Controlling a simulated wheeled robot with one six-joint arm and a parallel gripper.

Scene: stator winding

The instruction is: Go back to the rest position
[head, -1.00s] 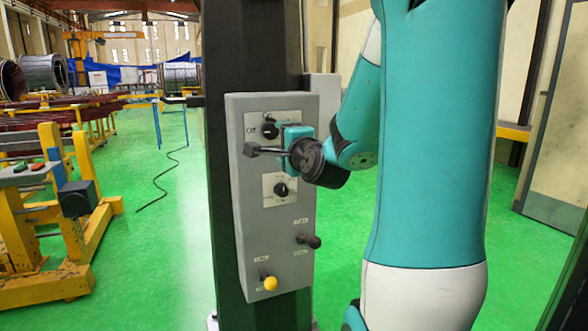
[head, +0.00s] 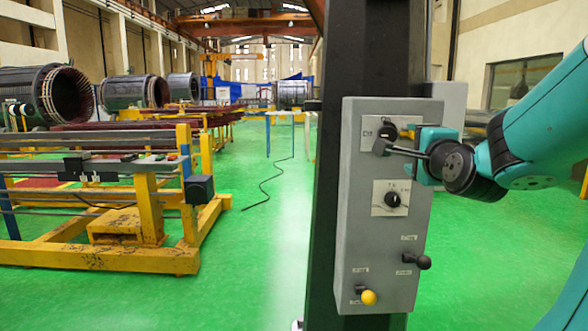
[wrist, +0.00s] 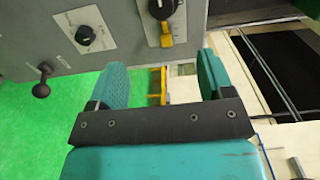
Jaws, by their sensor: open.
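A grey control box (head: 385,245) on a dark column carries a top switch (head: 388,131), a rotary knob (head: 391,199), a black-knobbed lever (head: 423,262) and a yellow knob (head: 369,297). My gripper (head: 408,149) is in front of the box's upper part, just below the top switch. In the wrist view my gripper (wrist: 160,75) has its two teal fingers wide apart with nothing between them. The top switch with its yellow handle (wrist: 166,36) lies beyond the fingers, apart from them. The rotary knob (wrist: 85,36) and the black-knobbed lever (wrist: 42,84) are at upper left.
A yellow frame stand (head: 150,215) stands at left on the green floor (head: 275,230). A cable (head: 265,190) lies on the floor between stand and column. Large wound cylinders (head: 45,95) are at the back left. The floor between stand and column is otherwise clear.

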